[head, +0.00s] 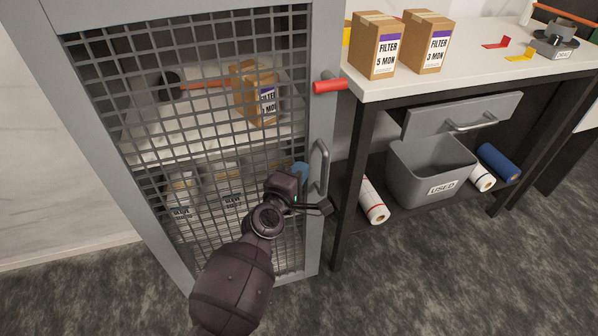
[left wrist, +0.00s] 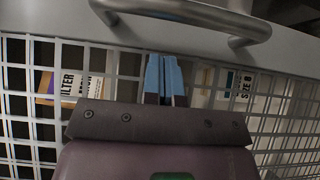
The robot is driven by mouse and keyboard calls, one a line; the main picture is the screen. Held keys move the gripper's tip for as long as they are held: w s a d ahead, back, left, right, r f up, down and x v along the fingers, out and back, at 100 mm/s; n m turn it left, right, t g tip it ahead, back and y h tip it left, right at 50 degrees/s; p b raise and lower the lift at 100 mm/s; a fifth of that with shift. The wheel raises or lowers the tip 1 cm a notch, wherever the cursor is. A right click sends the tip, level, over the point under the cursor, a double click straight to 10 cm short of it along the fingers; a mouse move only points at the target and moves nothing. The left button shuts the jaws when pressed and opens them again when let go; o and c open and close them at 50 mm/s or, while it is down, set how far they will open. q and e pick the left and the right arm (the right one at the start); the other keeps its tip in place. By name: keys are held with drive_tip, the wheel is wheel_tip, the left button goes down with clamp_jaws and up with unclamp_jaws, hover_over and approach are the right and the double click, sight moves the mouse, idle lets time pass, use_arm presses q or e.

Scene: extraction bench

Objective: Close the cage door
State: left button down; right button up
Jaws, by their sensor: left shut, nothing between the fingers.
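The cage door (head: 316,100) is a grey frame with wire mesh and a curved metal handle (head: 320,168) on its right stile. It looks about level with the cabinet front, but I cannot tell whether it is fully shut. My left gripper (head: 300,171) is shut and empty, its blue fingertips at the mesh just left of the handle. In the left wrist view the fingertips (left wrist: 164,76) point at the mesh beside the door's solid stile, with the handle (left wrist: 185,14) beyond them. I cannot tell whether they touch the mesh. My right gripper is out of view.
Filter boxes (head: 254,93) stand on shelves behind the mesh. A red bar end (head: 330,86) sticks out between cage and bench. The bench (head: 455,75) at right carries two filter boxes; a grey bin (head: 431,168) and rolls (head: 374,200) sit beneath it. Bare floor lies in front.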

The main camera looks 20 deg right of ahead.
use_arm(q)
drive_tip(key=shift+w+a+r, duration=0.4)
drive_tip(key=shift+w+r, duration=0.2)
drive_tip(key=shift+r, duration=0.15)
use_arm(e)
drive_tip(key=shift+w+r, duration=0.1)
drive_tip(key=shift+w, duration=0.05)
use_arm(q)
drive_tip(key=s+d+f+p+v, duration=0.1)
drive_tip(key=p+v, duration=0.1)
drive_tip(key=v, duration=0.9)
drive_tip(key=shift+f, duration=0.25)
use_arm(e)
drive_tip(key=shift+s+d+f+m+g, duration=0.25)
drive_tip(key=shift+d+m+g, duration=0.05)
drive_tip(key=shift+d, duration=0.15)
use_arm(q)
drive_tip(key=s+a+m+g+y+p, duration=0.2)
drive_tip(key=s+a+m+y+p, duration=0.9)
drive_tip(key=s+a, duration=2.2)
drive_tip(key=shift+s+a+f+g+y+p, duration=0.3)
drive_tip(key=shift+s+f+y+p, duration=0.1)
drive_tip(key=shift+s+p, duration=0.1)
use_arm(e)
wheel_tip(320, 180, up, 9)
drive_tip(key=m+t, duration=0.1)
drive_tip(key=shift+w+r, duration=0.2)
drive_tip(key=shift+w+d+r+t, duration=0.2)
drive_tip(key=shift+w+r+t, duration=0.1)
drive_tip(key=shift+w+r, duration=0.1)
